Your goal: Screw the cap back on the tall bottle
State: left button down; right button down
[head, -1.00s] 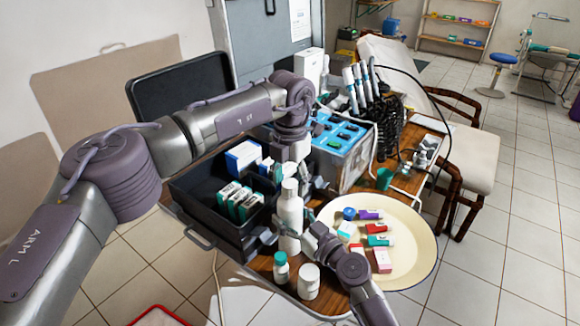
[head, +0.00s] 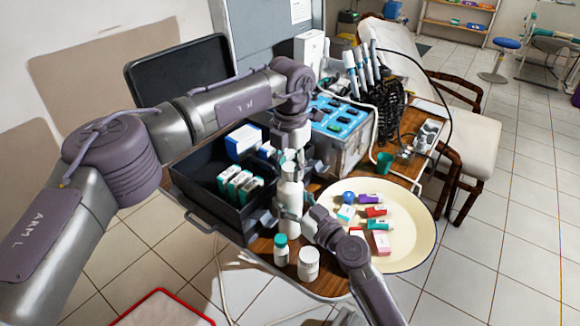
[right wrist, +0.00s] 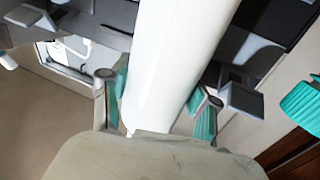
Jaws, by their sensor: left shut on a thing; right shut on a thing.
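The tall white bottle (head: 290,203) stands upright at the front of the wooden table, beside the black tray. My right gripper (head: 303,219) is shut on its body; in the right wrist view its teal pads lie on either side of the white bottle (right wrist: 178,60). My left gripper (head: 291,163) is directly above the bottle and shut on a small pale thing that looks like the cap (head: 289,168). The cap is in line with the bottle's top. The fingers partly hide it, and I cannot tell whether it touches the neck.
A small teal-capped bottle (head: 281,250) and a short white jar (head: 308,264) stand in front. A cream plate (head: 412,245) with small boxes lies to the right. The black tray (head: 205,205) with boxes is left. A blue-topped case (head: 345,150) stands behind.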

pick_arm(q)
jog(key=c, duration=0.7)
grip_release()
jog(key=shift+o, duration=0.2)
notch_tip(320, 180, up, 12)
pick_arm(e)
jog(key=shift+c, duration=1)
grip_release()
